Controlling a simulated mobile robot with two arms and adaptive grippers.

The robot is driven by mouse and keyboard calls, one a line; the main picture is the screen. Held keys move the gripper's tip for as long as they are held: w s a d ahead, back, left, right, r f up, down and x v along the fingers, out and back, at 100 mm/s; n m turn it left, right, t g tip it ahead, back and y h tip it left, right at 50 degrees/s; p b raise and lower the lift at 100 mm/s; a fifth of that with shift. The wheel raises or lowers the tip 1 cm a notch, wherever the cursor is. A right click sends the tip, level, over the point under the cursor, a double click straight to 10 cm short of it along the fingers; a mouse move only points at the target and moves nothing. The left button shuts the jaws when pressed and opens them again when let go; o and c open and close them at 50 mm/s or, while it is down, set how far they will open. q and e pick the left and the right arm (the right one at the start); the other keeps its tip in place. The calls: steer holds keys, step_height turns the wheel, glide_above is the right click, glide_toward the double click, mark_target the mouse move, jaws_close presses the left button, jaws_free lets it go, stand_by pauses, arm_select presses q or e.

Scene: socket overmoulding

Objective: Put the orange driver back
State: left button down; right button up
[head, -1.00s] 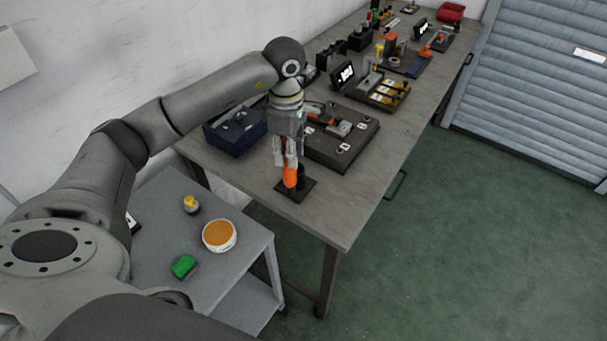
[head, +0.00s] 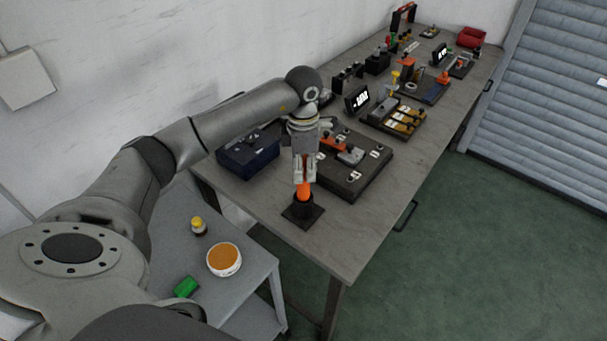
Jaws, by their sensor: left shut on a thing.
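The orange driver (head: 303,188) is upright in the head view, near the front end of the long bench. Its orange handle is between the fingers of my left gripper (head: 304,178), which points down and is shut on it. The driver's lower end is at the black holder (head: 303,213), a cup on a square base. The handle meets or overlaps the cup's mouth; how deep the driver sits in it is hidden. My right gripper is not in view.
A dark blue box (head: 248,157) and a black fixture plate (head: 357,182) stand close to my left gripper on the bench (head: 340,245). More fixtures line the bench behind. A lower grey cart (head: 255,277) carries a white tub (head: 224,260), a green block (head: 186,286) and a small yellow-capped bottle (head: 199,227).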

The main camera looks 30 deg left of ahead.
arm_select(q)
step_height(320, 180, down, 2)
steer(key=shift+f+p, duration=0.15)
steer(key=shift+p, duration=0.25)
steer(key=shift+f, duration=0.4)
steer(key=c, duration=1.2)
jaws_free()
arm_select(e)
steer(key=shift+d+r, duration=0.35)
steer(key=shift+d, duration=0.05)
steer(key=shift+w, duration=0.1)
